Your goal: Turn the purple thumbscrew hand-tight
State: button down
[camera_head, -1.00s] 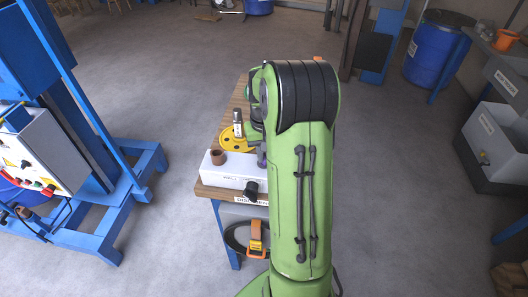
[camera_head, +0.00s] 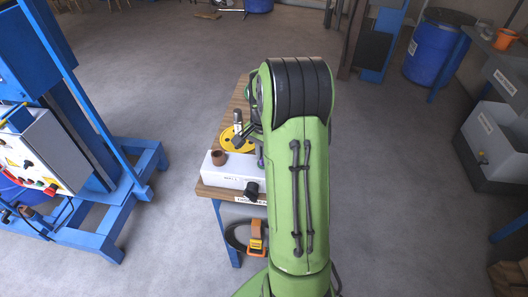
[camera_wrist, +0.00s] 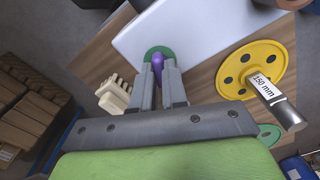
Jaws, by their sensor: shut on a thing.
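The purple thumbscrew (camera_wrist: 157,62) shows between the fingertips of my gripper (camera_wrist: 159,72) in the wrist view. My gripper is shut on it. A green round disc (camera_wrist: 156,49) lies just beyond the thumbscrew, partly covered by the fingers. How far the screw is turned in cannot be seen.
A yellow disc (camera_wrist: 236,80) with a "150 mm" shaft lies right of the fingers. A white box (camera_head: 232,179) and brown cup (camera_head: 219,157) are at the table's (camera_head: 205,191) near end. A pale finger-shaped block (camera_wrist: 113,94) is to the left.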

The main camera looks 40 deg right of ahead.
jog(key=shift+m, duration=1.9)
jog(key=c, duration=1.2)
grip_release()
jog(key=shift+o, duration=0.2)
notch_tip(320, 180, up, 16)
jog(key=p, duration=0.3)
jog(key=shift+p, duration=0.4)
jog(key=shift+f, duration=0.1)
